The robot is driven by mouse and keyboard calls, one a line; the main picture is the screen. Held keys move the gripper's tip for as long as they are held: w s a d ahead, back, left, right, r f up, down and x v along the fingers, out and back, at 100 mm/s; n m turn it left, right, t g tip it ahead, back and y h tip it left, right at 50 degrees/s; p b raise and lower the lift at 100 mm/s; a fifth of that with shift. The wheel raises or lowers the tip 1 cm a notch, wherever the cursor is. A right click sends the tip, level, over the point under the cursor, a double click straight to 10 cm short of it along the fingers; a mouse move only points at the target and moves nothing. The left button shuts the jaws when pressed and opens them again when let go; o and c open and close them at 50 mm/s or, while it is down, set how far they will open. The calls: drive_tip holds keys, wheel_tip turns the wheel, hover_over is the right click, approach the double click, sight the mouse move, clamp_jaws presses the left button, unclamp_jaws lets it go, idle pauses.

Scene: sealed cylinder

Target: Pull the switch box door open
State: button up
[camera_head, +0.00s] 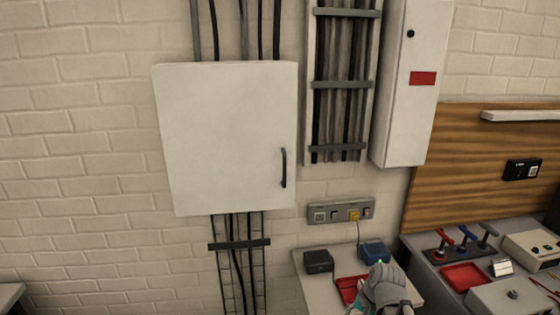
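The switch box (225,130) is a large pale grey-white box on the brick wall, left of centre. Its door faces me and looks shut, with no gap visible along its edges. A dark vertical handle (284,168) sits near the door's right edge, in the lower half. A grey shape with small teal parts, which seems to be my gripper (384,286), is at the bottom, below and right of the box and well apart from the handle. Its fingertips cannot be made out, so I cannot tell whether it is open.
Cables run above and below the box. A tall narrow cabinet (410,90) and a cable rack (341,85) are to its right. Below are a socket strip (341,211) and a small table (312,291) with a red tray (347,284). Wall left of the box is clear.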

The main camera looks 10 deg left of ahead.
drive_tip(key=w+a+r+m+t+y+p, duration=0.25)
drive_tip(key=w+a+r+m, duration=0.2)
drive_tip(key=r, duration=0.35)
drive_tip(key=w+a+r+m+t+y+p, duration=0.2)
drive_tip(key=w+a+r+m+y+p, duration=0.2)
drive_tip(key=r+m, duration=0.3)
drive_tip(key=w+a+r+m+t+y+p, duration=0.25)
drive_tip(key=w+a+r+m+p, duration=0.2)
drive_tip(key=r, duration=0.45)
drive_tip(key=m+t+y+p, duration=0.2)
drive_tip(key=m+t, duration=0.1)
drive_tip(key=m, duration=0.4)
approach(284, 183)
drive_tip(key=s+d+r, duration=0.1)
drive_tip(key=d+r, duration=0.2)
drive_tip(key=r, duration=0.2)
drive_tip(key=shift+s+f, duration=0.1)
drive_tip(key=shift+s, duration=0.15)
drive_tip(key=shift+x, duration=6.85)
clamp_jaws()
